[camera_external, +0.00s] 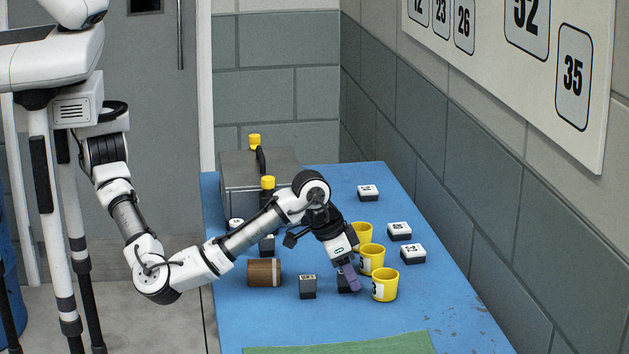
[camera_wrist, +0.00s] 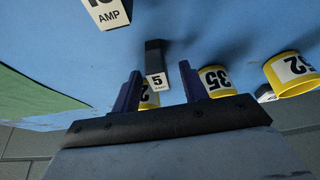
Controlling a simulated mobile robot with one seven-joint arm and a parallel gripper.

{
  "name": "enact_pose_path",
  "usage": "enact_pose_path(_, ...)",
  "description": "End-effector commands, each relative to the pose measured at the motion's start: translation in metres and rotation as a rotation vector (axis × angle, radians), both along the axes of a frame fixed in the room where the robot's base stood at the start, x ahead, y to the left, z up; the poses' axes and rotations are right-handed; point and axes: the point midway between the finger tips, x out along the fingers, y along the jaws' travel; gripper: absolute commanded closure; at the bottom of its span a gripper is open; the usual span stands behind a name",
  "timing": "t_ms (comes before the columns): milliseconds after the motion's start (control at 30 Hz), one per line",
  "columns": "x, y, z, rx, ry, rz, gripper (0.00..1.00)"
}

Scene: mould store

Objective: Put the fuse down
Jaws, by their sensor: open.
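My gripper (camera_external: 349,283) is open, pointing down at the blue table (camera_external: 240,325). A dark fuse (camera_external: 342,285) stands at its fingertips, partly hidden by a purple finger. In the wrist view the fuse (camera_wrist: 154,62), with a white label reading 5, shows between and just beyond the two spread fingers of my gripper (camera_wrist: 158,82). I see no finger clearly pressing on it. The fuse appears to rest on the table; contact underneath is hard to see.
Yellow numbered cups (camera_external: 384,285) stand close to the right of my gripper. Another fuse (camera_external: 307,287) and a brown cylinder (camera_external: 264,272) are to the left. More fuses (camera_external: 412,254) lie farther right. A grey toolbox (camera_external: 285,165) is behind; a green mat (camera_external: 345,346) is in front.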

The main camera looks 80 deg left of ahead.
Motion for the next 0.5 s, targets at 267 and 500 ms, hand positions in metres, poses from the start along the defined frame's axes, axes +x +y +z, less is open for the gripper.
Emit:
enact_pose_path(267, 0.0007, -0.0002, -0.0025, 0.000, 0.000, -0.001, 0.59)
enact_pose_path(500, 0.0007, -0.0001, -0.0023, 0.000, 0.000, -0.001, 0.90)
